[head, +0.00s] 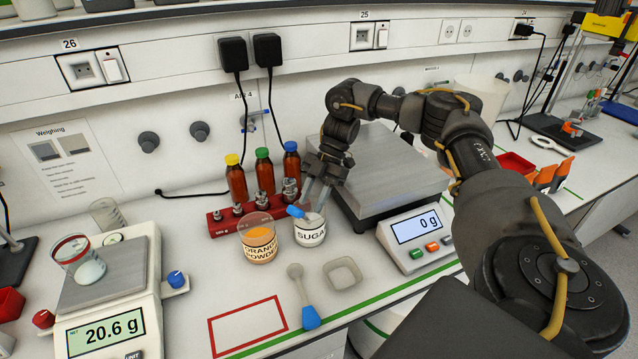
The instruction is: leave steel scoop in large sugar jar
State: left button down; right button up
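The sugar jar (310,236), a clear container with a white "SUGA…" label, stands on the bench left of the large balance. A small scoop with a blue handle (296,211) leans at the jar's mouth, its handle sticking out over the left rim. Its other end is hidden in or behind the rim. My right gripper (314,199) points down just above the jar, close to the handle. Its two fingers look apart, with a gap between them. Another scoop (303,295), pale with a blue handle, lies on the bench in front. My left gripper is not in view.
An orange powder jar (258,244) stands close on the left. Brown bottles (265,172) and a red weight rack (228,222) are behind. A balance (415,240) reads 0 g; another (108,325) reads 20.6 g. A square dish (343,276) and a red-outlined area (248,325) are in front.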

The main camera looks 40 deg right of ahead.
jog(key=s+p+v, duration=0.1)
jog(key=p+v, duration=0.1)
jog(key=v, duration=0.7)
jog(key=shift+w+r, duration=0.3)
jog(key=shift+w, duration=0.2)
jog(key=shift+d, duration=0.1)
notch_tip(320, 180, up, 7)
jog(key=d+p, duration=0.3)
jog(key=p, duration=1)
jog(key=shift+w, duration=0.2)
jog(key=shift+r, duration=3)
